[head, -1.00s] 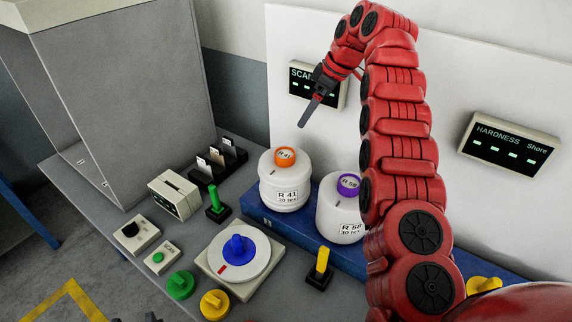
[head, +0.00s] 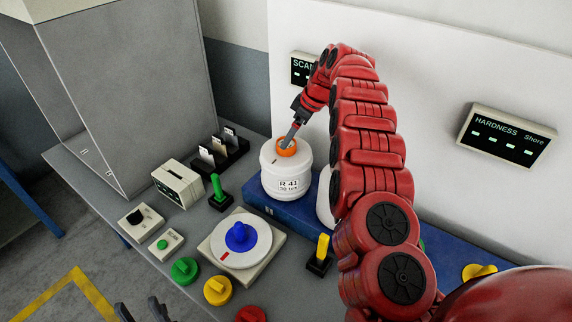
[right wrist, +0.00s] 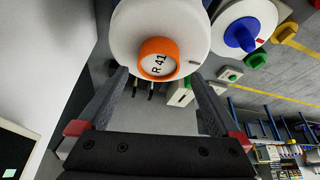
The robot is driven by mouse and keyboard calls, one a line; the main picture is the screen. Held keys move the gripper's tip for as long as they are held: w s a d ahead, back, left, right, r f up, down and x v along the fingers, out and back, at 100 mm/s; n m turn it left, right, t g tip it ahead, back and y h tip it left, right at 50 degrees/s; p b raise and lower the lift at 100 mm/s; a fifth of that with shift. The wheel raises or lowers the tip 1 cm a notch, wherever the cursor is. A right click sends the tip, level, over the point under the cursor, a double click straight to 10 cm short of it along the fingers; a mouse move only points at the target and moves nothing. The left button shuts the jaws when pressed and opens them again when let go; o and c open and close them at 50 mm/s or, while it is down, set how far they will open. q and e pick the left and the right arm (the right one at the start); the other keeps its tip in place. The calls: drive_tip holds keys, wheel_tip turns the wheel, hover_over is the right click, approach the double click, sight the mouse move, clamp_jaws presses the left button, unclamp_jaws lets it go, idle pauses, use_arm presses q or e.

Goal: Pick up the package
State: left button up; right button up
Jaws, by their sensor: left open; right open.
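A white bobbin package (head: 284,180) labelled R 41, with an orange cap (head: 286,147), stands upright on the blue strip at the back of the bench. My right gripper (head: 291,137) comes down at its cap. In the right wrist view the orange cap (right wrist: 158,58) lies ahead, between the two spread fingers of the right gripper (right wrist: 162,75); I cannot tell whether they touch it. A second white package (head: 324,200) is mostly hidden behind my right arm. My left gripper (head: 138,308) shows only as two dark, parted fingertips at the bottom edge, away from the packages.
A turntable with a blue knob (head: 238,236), a green lever (head: 217,188), a yellow lever (head: 321,252) and several coloured knobs stand in front of the blue strip (head: 305,214). A white panel rises behind, with a hardness display (head: 508,136). A grey cabinet (head: 130,85) stands left.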

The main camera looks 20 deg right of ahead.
sight(286, 164)
drive_tip(key=p+x, duration=0.2)
drive_tip(key=shift+w+d+f, duration=0.1)
drive_tip(key=shift+w+f, duration=0.1)
drive_tip(key=shift+f, duration=0.15)
drive_tip(key=shift+f+p, duration=0.35)
drive_tip(key=shift+p, duration=0.1)
drive_tip(key=shift+w+a+f, duration=0.15)
drive_tip(key=shift+a+f, duration=0.1)
drive_tip(key=shift+a, duration=0.05)
clamp_jaws()
